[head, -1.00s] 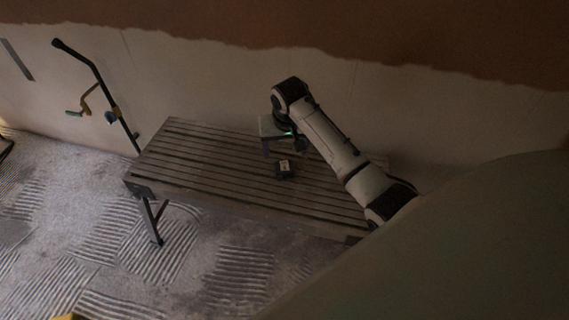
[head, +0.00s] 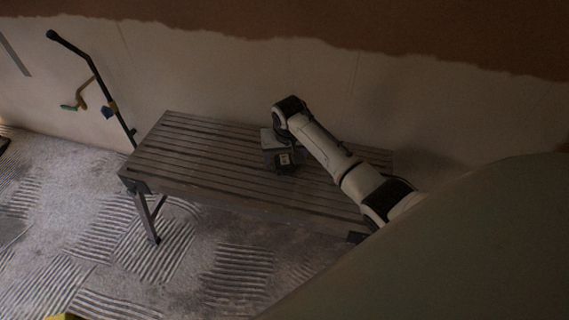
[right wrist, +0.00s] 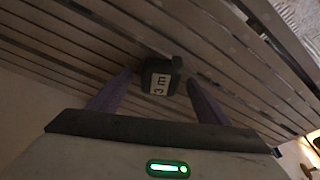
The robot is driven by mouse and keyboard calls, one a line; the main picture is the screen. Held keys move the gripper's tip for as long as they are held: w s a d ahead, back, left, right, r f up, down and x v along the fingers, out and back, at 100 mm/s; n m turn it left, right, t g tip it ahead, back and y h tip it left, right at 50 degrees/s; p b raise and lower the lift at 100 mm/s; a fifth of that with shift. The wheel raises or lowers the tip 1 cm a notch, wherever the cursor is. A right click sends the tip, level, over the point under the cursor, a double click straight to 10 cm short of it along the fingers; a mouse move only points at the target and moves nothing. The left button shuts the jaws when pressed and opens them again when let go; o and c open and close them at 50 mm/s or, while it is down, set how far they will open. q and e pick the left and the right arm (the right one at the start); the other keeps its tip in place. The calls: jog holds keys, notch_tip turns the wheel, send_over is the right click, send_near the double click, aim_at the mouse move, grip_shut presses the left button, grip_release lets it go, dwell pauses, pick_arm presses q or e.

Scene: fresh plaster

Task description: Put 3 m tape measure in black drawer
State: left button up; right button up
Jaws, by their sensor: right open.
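The 3 m tape measure (head: 285,159) is a small black block with a pale label, lying on the slatted table (head: 200,160). My right gripper (right wrist: 160,78) is open, with one finger on each side of the tape measure and gaps left between. In the head view the right gripper (head: 281,164) is low over the table at the tape measure. No black drawer is seen in these frames. My left gripper is out of view.
A tall black pole (head: 93,70) with yellow and blue fittings stands by the wall, left of the table. The table's left half is bare. The floor (head: 90,230) in front has ridged patches. The wall (head: 220,80) rises close behind the table.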

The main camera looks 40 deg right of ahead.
jog(key=c, duration=1.4)
